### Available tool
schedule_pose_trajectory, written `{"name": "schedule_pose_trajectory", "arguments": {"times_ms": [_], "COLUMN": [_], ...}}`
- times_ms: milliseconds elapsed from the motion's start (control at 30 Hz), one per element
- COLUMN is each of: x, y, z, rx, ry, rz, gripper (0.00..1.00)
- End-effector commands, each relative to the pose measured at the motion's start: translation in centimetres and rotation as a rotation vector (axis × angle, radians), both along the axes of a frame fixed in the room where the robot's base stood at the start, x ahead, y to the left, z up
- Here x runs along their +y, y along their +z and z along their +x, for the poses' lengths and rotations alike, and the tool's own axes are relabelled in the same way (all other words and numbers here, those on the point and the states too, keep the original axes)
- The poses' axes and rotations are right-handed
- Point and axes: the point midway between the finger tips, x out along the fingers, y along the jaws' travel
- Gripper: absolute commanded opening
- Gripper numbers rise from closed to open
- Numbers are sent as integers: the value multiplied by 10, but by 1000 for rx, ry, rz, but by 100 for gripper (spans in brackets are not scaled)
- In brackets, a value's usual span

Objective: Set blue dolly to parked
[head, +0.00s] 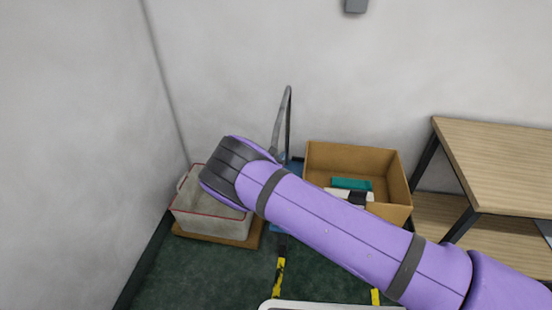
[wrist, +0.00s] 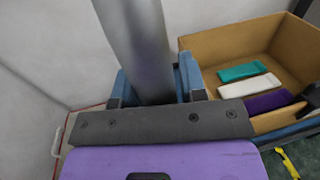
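The blue dolly (head: 278,228) is mostly hidden behind my purple arm in the head view; only small blue parts show. Its blue deck edge also shows in the wrist view (wrist: 275,136). Its grey handle (head: 283,120) stands upright near the back wall. In the wrist view the handle (wrist: 140,50) rises close in front of my gripper. An open cardboard box (head: 397,185) sits over the dolly's right side. My gripper's dark front bar and purple body fill the bottom of the wrist view.
A pale, red-rimmed basket (head: 212,225) stands on a brown board in the left corner, close beside the dolly. Walls close off the left and back. A wooden table (head: 500,160) stands at right. Yellow-black floor tape (head: 279,276) runs across the green floor in front.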

Motion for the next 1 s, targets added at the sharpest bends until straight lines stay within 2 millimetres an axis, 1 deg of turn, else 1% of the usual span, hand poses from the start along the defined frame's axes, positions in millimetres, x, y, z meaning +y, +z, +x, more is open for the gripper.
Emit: {"name": "schedule_pose_trajectory", "arguments": {"times_ms": [33, 67, 333, 467, 567, 800, 1000], "x": [-1, -1, 1, 4, 8, 20, 27], "y": [0, -1, -2, -2, -2, -2, -1], "z": [0, 0, -3, -12, -26, -70, -96], "rx": [1, 1, 3, 4, 3, 3, 2], "ry": [-1, -1, 0, 1, 1, 1, 1], "rz": [0, 0, 0, 0, 0, -1, 0], "gripper": [51, 53, 53, 53, 53, 53, 53]}}
